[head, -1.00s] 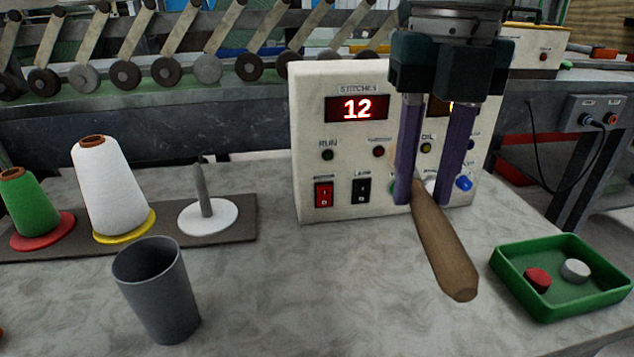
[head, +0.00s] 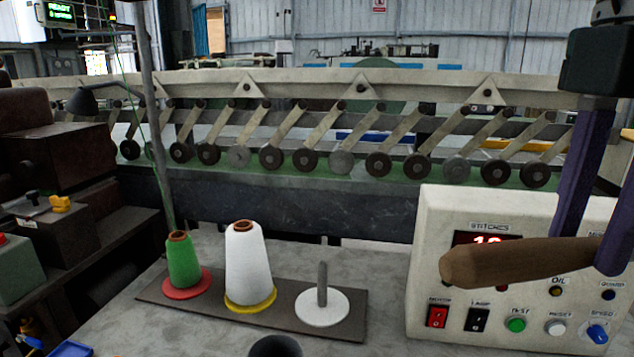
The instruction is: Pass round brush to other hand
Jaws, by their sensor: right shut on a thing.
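The round brush shows as a brown wooden handle (head: 510,262) at the right of the head view. It lies nearly level, with its rounded end pointing left, in front of the control box. My right gripper (head: 590,250) is at the right edge, its purple fingers pointing down. It is shut on the brush near the right end of the visible handle. The bristle end is not visible; it is behind the fingers or out of frame. My left gripper is not in view.
The white control box (head: 428,268) stands behind the brush. A dark board (head: 200,312) carries a green cone (head: 183,262), a white cone (head: 246,268) and an empty spindle (head: 322,285). Machinery stands at left.

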